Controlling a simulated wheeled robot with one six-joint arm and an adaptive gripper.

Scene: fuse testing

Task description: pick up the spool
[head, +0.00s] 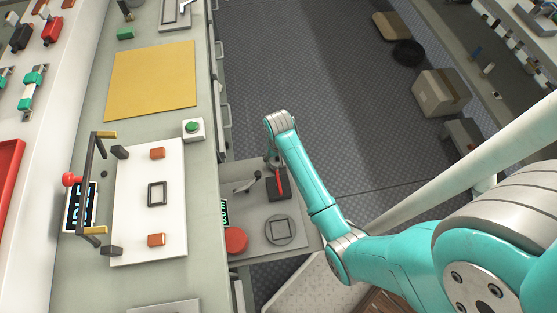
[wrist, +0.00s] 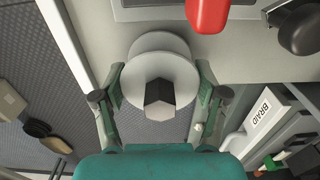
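The spool (wrist: 135,85) shows in the middle of the wrist view, with two pale round flanges and a faceted black-and-grey piece at its centre. My gripper (wrist: 160,82) has its two green fingers spread wide, one on each side of the near flange. The fingertips come very close to the flange's edges. I cannot tell whether they touch it. In the head view, my gripper and the spool are not clearly seen near the end of my teal arm.
In the wrist view, a red object (wrist: 207,14) and a dark rounded knob (wrist: 302,26) are close beyond the spool. A box marked BRAID (wrist: 262,115) lies to the right. In the head view, a red disc (head: 236,240) sits on the lower grey surface (head: 258,212). Open floor (head: 330,60) lies beyond.

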